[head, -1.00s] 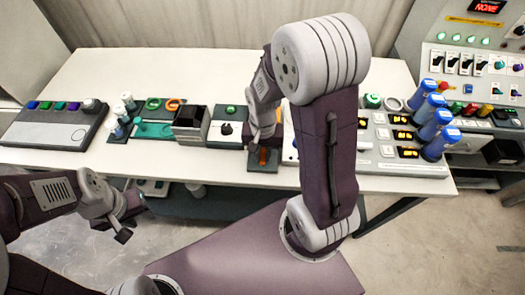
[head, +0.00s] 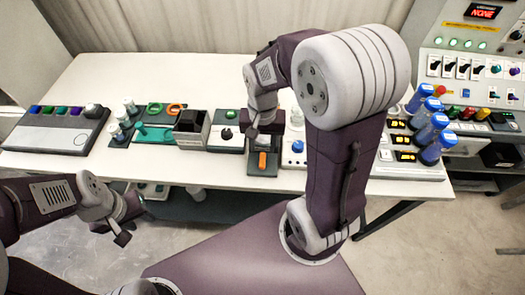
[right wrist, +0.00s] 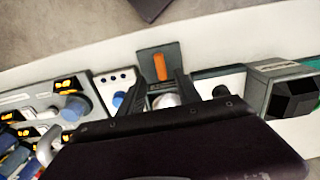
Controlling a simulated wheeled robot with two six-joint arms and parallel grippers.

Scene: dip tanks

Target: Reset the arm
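My right gripper (head: 263,130) is above the table, just behind a small dark box with an upright orange bar (head: 262,160). In the right wrist view its two fingers (right wrist: 160,95) are apart, with the orange bar (right wrist: 158,66) showing beyond them. A pale round part shows between the fingers; I cannot tell whether they touch it. My right arm's large grey joint and dark link cover part of the table. My left gripper (head: 131,220) hangs in front of the table, at the left; its fingers look spread and empty.
The white table (head: 130,75) holds a button panel (head: 55,130), a dark open box (head: 192,128), a knob box (head: 228,130) and a station with several blue-capped cylinders (head: 430,130). A switch panel (head: 470,65) reading NONE stands at right. The table's back left is clear.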

